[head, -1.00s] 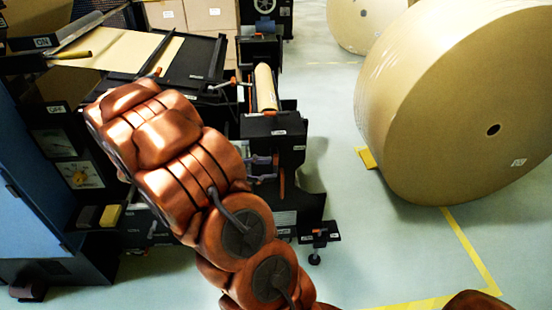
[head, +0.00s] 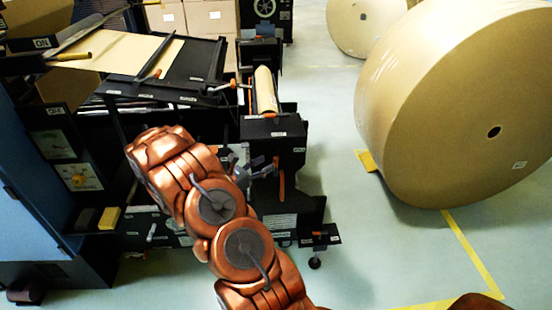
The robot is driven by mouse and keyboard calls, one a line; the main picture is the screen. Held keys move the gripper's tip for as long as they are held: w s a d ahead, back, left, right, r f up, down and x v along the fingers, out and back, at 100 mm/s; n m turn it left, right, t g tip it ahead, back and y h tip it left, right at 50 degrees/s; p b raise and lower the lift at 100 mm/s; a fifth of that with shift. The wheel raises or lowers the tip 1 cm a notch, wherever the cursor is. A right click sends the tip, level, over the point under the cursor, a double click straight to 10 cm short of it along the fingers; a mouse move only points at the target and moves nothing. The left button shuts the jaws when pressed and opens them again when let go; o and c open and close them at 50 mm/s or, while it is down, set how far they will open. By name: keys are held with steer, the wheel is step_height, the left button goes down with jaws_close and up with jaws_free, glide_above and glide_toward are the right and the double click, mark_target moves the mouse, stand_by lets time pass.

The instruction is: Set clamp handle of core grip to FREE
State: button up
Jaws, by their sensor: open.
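An orange lever (head: 281,178) hangs nearly upright on the side of the black roll stand (head: 274,133); it may be the clamp handle, but I cannot read its label or setting. A narrow kraft roll (head: 265,92) lies on top of the stand. My gripper (head: 268,168) is small and grey, partly hidden behind my copper-coloured arm. Its fingers are open and point right, just left of the lever. I cannot tell whether they touch it.
A large kraft roll (head: 470,110) stands on the floor at right, with a yellow chock (head: 367,160) beside it. The machine's kraft sheet table (head: 115,50) and blue cabinet (head: 28,205) fill the left. A small black foot bracket (head: 319,237) juts out low. Floor between stand and roll is clear.

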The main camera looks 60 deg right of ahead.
mark_target(276, 164)
steer(key=shift+p+x, duration=0.5)
steer(key=shift+x, duration=2.3)
jaws_close()
